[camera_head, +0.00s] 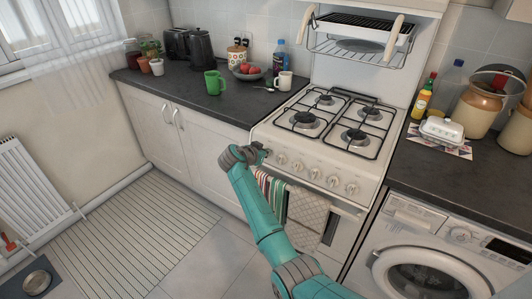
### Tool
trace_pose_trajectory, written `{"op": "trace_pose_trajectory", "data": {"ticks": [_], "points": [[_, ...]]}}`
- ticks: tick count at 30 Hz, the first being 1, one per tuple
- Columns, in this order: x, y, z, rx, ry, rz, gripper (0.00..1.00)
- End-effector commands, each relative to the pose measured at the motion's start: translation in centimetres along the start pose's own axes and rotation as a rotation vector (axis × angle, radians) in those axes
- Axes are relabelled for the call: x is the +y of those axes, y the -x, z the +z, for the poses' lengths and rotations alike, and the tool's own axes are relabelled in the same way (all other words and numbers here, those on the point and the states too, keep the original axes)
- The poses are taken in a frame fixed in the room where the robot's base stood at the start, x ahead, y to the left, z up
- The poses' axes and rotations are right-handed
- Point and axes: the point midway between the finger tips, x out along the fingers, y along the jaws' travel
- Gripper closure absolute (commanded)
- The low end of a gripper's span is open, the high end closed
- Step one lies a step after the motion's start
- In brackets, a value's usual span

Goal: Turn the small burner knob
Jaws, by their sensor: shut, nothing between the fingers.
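The white gas cooker (290,136) has a row of round burner knobs along its front panel. Knobs in the clear include one near the left (281,159), one in the middle (314,173) and one at the right end (351,188). I cannot tell from markings which is for the small burner. My teal arm reaches up from the bottom, and my gripper (261,151) is at the left end of the panel. It looks small and dark here and is shut with nothing held. It covers the panel's left end, and I cannot tell whether it touches a knob.
Striped and checked towels (307,208) hang below the panel. A green mug (214,83) and fruit bowl (248,71) stand on the left counter. A washing machine (432,250) is at right.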

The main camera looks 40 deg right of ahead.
Motion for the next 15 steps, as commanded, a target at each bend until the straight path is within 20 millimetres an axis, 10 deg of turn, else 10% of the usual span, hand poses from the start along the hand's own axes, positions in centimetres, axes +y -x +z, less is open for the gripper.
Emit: {"op": "trace_pose_trajectory", "data": {"ticks": [15], "points": [[0.38,-0.09,0.27,-0.001,-0.126,-0.032,1.00]]}}
